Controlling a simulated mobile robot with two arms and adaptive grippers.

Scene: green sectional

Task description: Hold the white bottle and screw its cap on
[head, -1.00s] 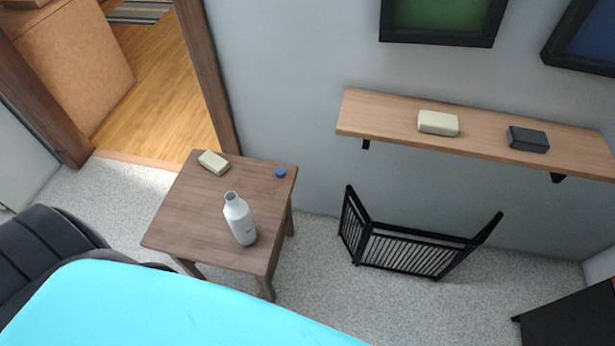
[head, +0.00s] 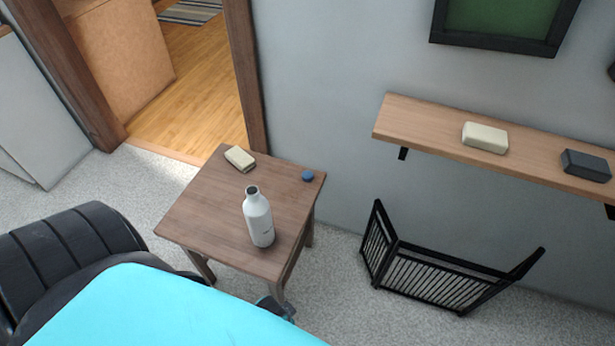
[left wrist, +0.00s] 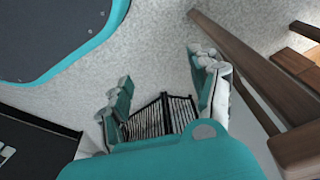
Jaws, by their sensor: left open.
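The white bottle (head: 259,219) stands upright and uncapped on a small wooden table (head: 190,215), near its right front side. The blue cap (head: 308,176) lies apart from it, near the table's far right corner. In the left wrist view my left gripper (left wrist: 163,92) is open and empty, with its fingers spread. It is low beside the table, whose wooden legs (left wrist: 262,92) show at the right. A small teal and dark piece of an arm (head: 275,307) shows below the table's front edge in the head view. My right gripper is not in view.
A cream block (head: 239,157) lies at the table's far left. A black folding fence (head: 430,273) stands on the floor to the right, under a wall shelf (head: 410,122) with two blocks. A black chair (head: 75,245) is at the left. Carpet lies between table and fence.

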